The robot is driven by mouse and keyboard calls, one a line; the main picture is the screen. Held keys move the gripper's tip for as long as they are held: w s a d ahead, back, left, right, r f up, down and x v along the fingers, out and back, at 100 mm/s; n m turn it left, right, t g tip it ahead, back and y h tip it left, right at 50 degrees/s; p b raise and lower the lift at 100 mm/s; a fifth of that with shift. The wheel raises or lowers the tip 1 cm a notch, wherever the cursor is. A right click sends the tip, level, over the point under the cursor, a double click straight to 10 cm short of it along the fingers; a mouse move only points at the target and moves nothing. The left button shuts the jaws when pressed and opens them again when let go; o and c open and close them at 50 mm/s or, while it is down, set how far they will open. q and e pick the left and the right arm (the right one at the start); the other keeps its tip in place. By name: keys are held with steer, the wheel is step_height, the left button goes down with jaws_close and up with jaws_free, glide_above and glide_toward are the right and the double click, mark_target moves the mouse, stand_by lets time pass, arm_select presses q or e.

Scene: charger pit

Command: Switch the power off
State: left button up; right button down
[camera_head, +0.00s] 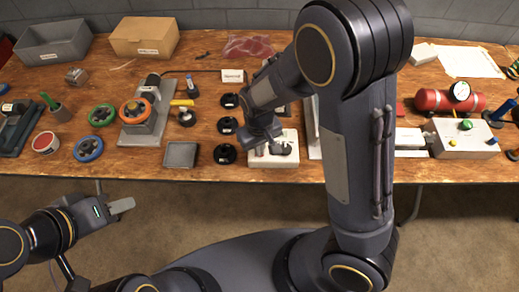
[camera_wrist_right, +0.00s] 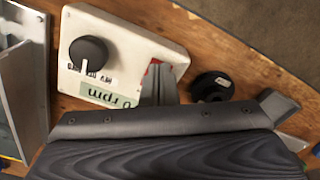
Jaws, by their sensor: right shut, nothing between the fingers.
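A white control box (camera_head: 272,160) stands near the table's front edge, below my right gripper. In the right wrist view the box (camera_wrist_right: 120,30) has a black knob (camera_wrist_right: 88,51) with a white pointer line and a green display (camera_wrist_right: 108,96) reading "0 rpm". A small red part (camera_wrist_right: 148,72) shows beside my right gripper's fingers (camera_wrist_right: 160,86), which hide most of it; I cannot tell whether they touch it. My right gripper (camera_head: 272,146) is shut and empty, over the box. My left gripper (camera_head: 121,206) is in front of the table, away from the box; its finger opening cannot be made out.
Several black round pieces (camera_head: 226,154) lie left of the box; one (camera_wrist_right: 212,86) is close to it. A grey tray (camera_head: 181,154), a valve with an orange wheel (camera_head: 136,111) and a red tank (camera_head: 448,101) stand on the table (camera_head: 310,172). My right arm hides its middle.

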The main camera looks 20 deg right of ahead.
steer(key=shift+r, duration=0.1)
step_height(320, 180, up, 7)
steer(key=p, duration=0.6)
stand_by(0.6)
steer(key=s+d+r+m+t+y, duration=0.2)
steer(key=s+d+r, duration=0.2)
steer(key=s+r, duration=0.4)
steer(key=s+d+r+m+t+y, duration=0.1)
steer(key=s+d+r+m+t, duration=0.1)
steer(key=s+d+r, duration=0.3)
steer(key=s+r+t, duration=0.1)
steer(key=s+r, duration=0.2)
steer(key=shift+r+t+y, duration=0.2)
steer(key=shift+t+y, duration=0.1)
steer(key=shift+y, duration=0.1)
